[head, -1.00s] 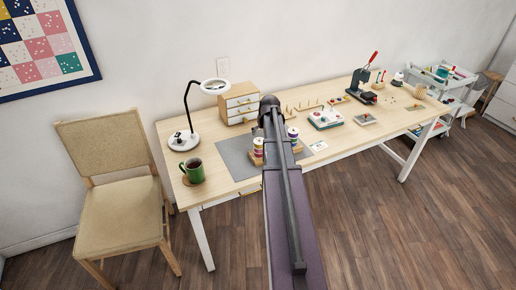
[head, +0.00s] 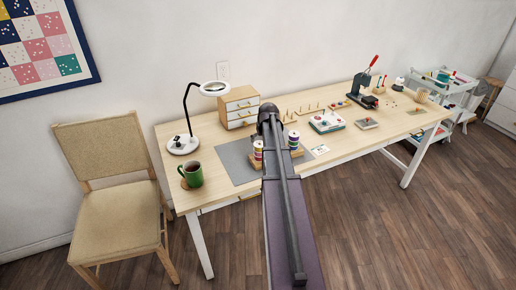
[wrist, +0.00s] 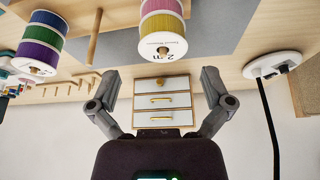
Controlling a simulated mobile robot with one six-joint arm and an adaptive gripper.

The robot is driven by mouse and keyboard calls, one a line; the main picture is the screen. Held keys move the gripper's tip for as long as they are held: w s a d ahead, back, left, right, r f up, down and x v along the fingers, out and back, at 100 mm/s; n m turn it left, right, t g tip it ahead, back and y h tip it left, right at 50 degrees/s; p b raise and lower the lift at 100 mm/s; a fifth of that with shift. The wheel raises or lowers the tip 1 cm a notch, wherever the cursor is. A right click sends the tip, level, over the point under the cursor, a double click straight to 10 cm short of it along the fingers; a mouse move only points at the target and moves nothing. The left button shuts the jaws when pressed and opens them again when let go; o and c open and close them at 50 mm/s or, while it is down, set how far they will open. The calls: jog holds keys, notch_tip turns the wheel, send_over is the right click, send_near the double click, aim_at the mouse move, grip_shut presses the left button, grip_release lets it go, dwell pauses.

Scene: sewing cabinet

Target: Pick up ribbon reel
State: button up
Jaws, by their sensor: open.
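Ribbon reels stand stacked on wooden pegs on the desk. The other stack, with blue, green and purple ribbon (wrist: 40,45), is at the left of that view. In the head view the stacks show on either side of my arm, one on the left (head: 258,150) and one on the right (head: 293,140). My gripper (wrist: 160,75) is open, with nothing between its fingers. In the head view my arm hides it.
The wrist view is upside down. A white drawer box (head: 241,105) stands at the back of the desk (head: 225,200). A magnifier lamp (head: 183,143) and green mug (head: 192,174) are on the left. A peg rack (head: 303,112) and sewing items lie right.

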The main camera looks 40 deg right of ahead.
aim_at(260, 143)
jog(key=shift+b+x, duration=2.3)
jog(key=shift+x, duration=0.3)
jog(key=shift+w+a, duration=0.15)
jog(key=c, duration=0.9)
